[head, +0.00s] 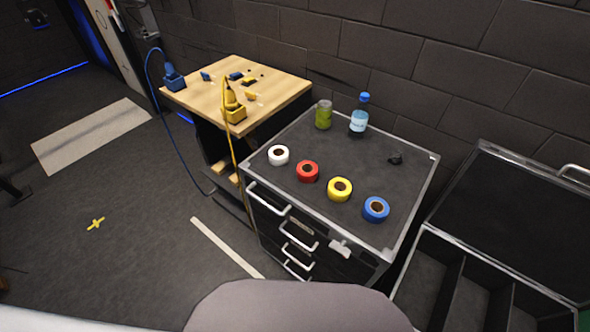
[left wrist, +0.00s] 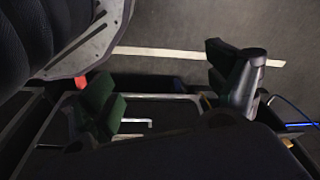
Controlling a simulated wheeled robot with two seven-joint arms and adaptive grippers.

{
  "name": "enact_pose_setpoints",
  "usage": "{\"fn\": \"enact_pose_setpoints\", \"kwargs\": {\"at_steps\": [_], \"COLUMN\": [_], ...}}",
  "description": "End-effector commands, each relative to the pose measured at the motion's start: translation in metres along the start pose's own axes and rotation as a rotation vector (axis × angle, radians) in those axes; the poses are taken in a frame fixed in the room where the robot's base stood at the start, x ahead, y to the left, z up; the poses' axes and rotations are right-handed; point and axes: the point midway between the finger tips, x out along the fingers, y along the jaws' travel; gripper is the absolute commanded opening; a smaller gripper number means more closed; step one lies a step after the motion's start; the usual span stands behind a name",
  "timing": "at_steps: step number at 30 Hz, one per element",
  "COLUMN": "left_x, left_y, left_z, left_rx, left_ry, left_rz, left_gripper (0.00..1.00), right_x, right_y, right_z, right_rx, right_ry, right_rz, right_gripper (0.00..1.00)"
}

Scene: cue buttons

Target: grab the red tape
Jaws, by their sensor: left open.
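The red tape (head: 307,171) is a roll lying flat on the dark top of the drawer cabinet (head: 377,176). It lies between the white tape (head: 278,155) on its left and the yellow tape (head: 340,189) on its right. The blue tape (head: 376,209) is at the right end of this row. My left gripper (left wrist: 168,92) shows in the left wrist view with its two green-padded fingers wide apart and nothing between them. It is not visible in the head view, so its place relative to the red tape is unclear. My right gripper is not in view.
A green jar (head: 324,114) and a blue-capped bottle (head: 360,115) stand at the cabinet's back, with a small dark object (head: 395,158) near the right edge. A wooden table (head: 215,88) with plugs and cables stands left. An open case (head: 470,275) lies right.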

Motion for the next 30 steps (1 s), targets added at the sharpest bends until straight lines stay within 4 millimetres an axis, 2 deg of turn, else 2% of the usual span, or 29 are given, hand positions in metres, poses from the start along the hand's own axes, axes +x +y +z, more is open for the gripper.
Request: {"fn": "enact_pose_setpoints", "kwargs": {"at_steps": [6, 17, 30], "left_x": [-0.038, -0.106, -0.206], "left_y": [-0.002, -0.005, -0.004], "left_z": [-0.034, -0.084, -0.149], "left_rx": [-0.003, -0.003, 0.021], "left_ry": [0.022, 0.065, 0.174], "left_rz": [-0.002, -0.002, 0.01], "left_gripper": [0.89, 0.89, 0.89], "right_x": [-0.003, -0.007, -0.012], "right_y": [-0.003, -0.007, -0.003], "right_z": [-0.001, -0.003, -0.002], "right_rx": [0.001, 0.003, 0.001], "right_ry": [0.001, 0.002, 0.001], "right_rz": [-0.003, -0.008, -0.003], "right_gripper": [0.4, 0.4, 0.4]}}
